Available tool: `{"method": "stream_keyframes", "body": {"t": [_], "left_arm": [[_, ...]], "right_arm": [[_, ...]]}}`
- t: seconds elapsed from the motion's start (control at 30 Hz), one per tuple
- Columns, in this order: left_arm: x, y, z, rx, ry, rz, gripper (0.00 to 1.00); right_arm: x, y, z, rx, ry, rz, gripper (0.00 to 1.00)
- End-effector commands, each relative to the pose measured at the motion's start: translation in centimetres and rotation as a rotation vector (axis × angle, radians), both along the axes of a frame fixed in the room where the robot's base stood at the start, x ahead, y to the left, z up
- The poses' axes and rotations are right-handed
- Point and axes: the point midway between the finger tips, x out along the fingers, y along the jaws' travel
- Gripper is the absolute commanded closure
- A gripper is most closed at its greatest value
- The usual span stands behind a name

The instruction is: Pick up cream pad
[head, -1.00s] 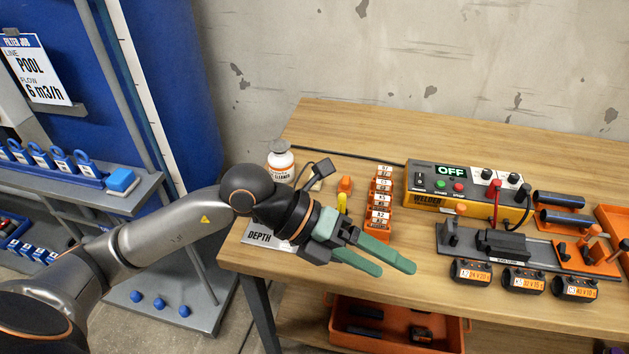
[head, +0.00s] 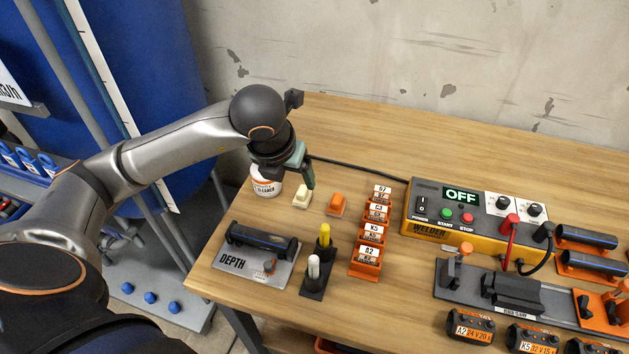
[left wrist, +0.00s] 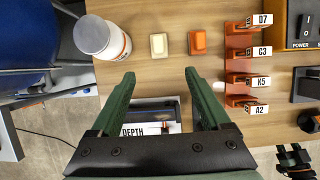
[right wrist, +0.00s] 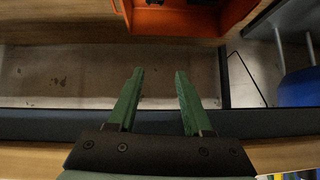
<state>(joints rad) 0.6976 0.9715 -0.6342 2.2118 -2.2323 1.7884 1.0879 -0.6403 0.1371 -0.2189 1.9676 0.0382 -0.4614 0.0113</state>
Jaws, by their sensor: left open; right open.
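The cream pad (head: 302,196) is a small pale block on the wooden table, between the white cleaner tub and an orange block. In the left wrist view the cream pad (left wrist: 158,45) lies beyond the fingertips, roughly centred between them. My left gripper (head: 306,178) is open above and close to the pad in the head view; its fingers partly overlap there. In its own wrist view the left gripper (left wrist: 160,80) is empty. My right gripper (right wrist: 155,72) is open and empty, facing a lower shelf area; it does not show in the head view.
The cleaner tub (head: 265,182) stands just left of the pad, the orange block (head: 336,204) just right. The tag rack (head: 370,235), marker stand (head: 318,270) and depth gauge plate (head: 248,262) are nearer the front. The welder (head: 455,215) is farther right.

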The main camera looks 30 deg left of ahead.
Motion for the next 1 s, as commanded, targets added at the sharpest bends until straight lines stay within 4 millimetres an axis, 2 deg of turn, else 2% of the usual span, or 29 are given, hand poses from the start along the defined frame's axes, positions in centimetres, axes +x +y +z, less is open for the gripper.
{"method": "stream_keyframes", "body": {"t": [0.4,0.67,0.83,1.0], "left_arm": [[2.3,0.6,-5.9,-0.002,0.005,0.000,0.20],[3.4,0.8,-7.5,-0.001,0.003,0.000,0.20],[4.9,1.3,-9.3,-0.001,0.004,-0.001,0.20],[5.5,1.4,-11.0,-0.002,0.003,-0.002,0.20]], "right_arm": [[-1.1,0.1,-1.2,-0.001,0.032,0.002,0.50],[-1.0,0.1,-1.0,0.000,0.032,0.003,0.50],[-0.9,0.1,-0.8,0.000,0.026,0.003,0.50],[-0.8,0.1,-0.8,0.001,0.020,0.002,0.50]]}}
